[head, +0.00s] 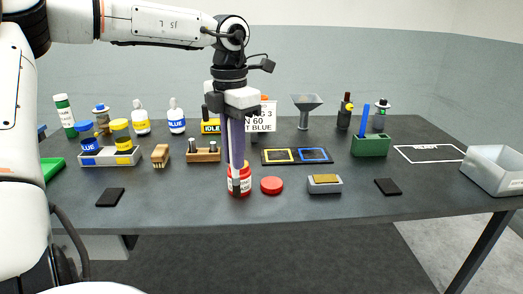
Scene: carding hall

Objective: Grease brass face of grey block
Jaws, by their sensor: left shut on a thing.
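My left gripper (238,182) points straight down at a small red jar (246,190) near the front of the table. Its fingers are shut on the jar, with one finger crossing the jar's front and hiding part of the label. The jar stands upright on the table. A round red lid (271,185) lies just right of it. The grey block (324,187) sits further right, with a brass-coloured face upward. No grease shows on that face at this size. My right gripper is out of view.
Black pads (110,197) and (388,187) lie near the front edge. A grey bin (494,170) stands at right. Bare table surrounds the grey block.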

